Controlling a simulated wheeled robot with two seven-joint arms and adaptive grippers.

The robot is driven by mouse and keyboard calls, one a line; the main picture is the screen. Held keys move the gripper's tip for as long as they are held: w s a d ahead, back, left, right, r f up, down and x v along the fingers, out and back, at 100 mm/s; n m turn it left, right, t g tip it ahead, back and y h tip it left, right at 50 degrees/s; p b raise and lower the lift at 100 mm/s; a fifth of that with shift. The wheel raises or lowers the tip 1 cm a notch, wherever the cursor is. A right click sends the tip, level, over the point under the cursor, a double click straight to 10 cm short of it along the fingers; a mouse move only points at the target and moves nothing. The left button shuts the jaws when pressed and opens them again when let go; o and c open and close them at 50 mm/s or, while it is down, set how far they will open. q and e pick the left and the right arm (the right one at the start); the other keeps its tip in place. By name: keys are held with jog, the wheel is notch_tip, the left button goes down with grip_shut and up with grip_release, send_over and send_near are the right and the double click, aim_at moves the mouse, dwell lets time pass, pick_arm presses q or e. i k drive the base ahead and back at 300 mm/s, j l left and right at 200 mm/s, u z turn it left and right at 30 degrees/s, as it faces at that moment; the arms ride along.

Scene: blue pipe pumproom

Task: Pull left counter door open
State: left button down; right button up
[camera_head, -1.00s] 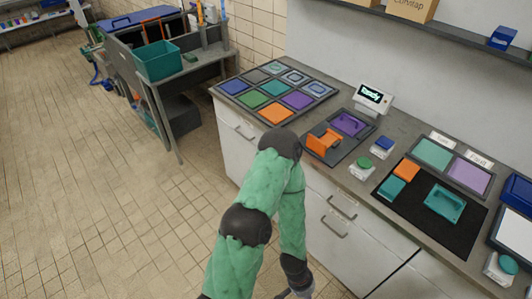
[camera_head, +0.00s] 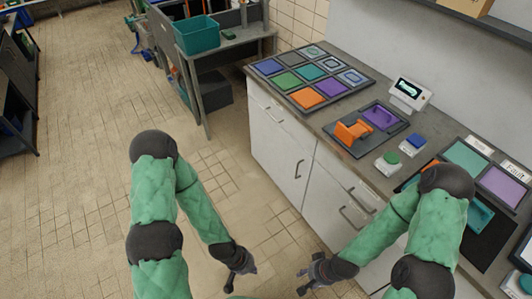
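The left counter door (camera_head: 277,157) is a white panel at the left end of the counter front. It looks closed, flush with the front, with a dark upright handle (camera_head: 298,169) near its right edge. My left gripper (camera_head: 231,283) is low in the picture, in front of and left of the door, clear of the handle. Its fingers are small and dark, and I cannot tell their opening. My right gripper (camera_head: 301,281) is below the door in the picture, its fingertips apart and empty, pointing left. Neither gripper touches the handle.
The counter top carries a tray of coloured tiles (camera_head: 311,77), an orange part (camera_head: 353,132), a purple tile (camera_head: 380,116) and a small display (camera_head: 409,92). A workbench with a teal bin (camera_head: 197,35) stands behind. Floor at left is clear.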

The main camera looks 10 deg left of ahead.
aim_at(285, 161)
jog(key=u, duration=0.2)
jog(key=i+j, duration=0.15)
jog(key=i, duration=0.35)
jog(key=i+j, duration=0.1)
jog(key=i, duration=0.4)
